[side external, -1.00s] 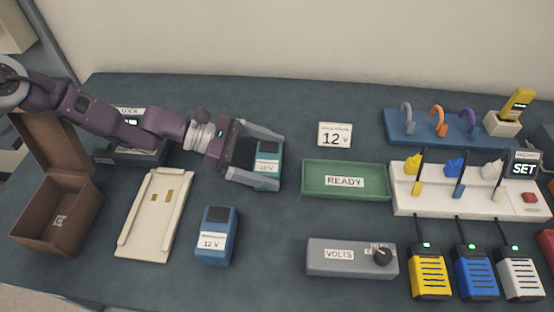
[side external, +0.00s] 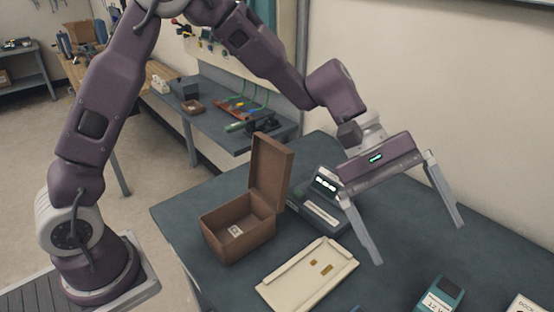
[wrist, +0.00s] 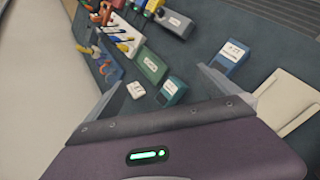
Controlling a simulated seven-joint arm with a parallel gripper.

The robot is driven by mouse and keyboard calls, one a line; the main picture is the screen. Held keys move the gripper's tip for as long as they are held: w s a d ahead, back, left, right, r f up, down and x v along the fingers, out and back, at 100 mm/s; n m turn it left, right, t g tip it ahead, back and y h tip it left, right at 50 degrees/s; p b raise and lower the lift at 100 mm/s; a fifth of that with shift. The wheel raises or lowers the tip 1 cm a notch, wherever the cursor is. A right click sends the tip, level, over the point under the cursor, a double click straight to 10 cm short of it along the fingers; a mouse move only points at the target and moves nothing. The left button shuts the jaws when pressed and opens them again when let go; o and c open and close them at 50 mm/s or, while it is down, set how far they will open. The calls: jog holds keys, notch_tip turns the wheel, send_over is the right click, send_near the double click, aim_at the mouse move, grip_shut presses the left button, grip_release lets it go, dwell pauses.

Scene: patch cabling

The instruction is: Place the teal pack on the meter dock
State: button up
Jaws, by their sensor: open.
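The teal pack (side external: 440,296) is on the table at the bottom right of the side view, partly cut off by the frame. It also shows in the wrist view (wrist: 172,92), apart from my fingers. My gripper (side external: 412,243) is open and empty, raised above the table with its fingers pointing down. A dark device with a lit display (side external: 322,204), which looks like the meter dock, stands behind and left of my gripper. No pack is seen on it, though its right part is close to my left finger in the picture.
A brown open-lidded box (side external: 238,228) stands left of the dock. A cream plate with gold contacts (side external: 290,290) lies in front. The wrist view shows a blue pack (wrist: 232,57), a green tray (wrist: 150,66) and a white card (wrist: 136,90).

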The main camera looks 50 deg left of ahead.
jog(key=s+a+r+m+t+y, duration=0.2)
jog(key=s+a+m+t+y, duration=0.1)
jog(key=s+a, duration=0.8)
jog(key=s+a+r+m+t+y, duration=0.3)
jog(key=s+a+m+y, duration=0.3)
jog(key=s+a, duration=0.5)
jog(key=a, duration=0.5)
jog(key=shift+s+r+y, duration=0.2)
jog(key=shift+r+y, duration=0.1)
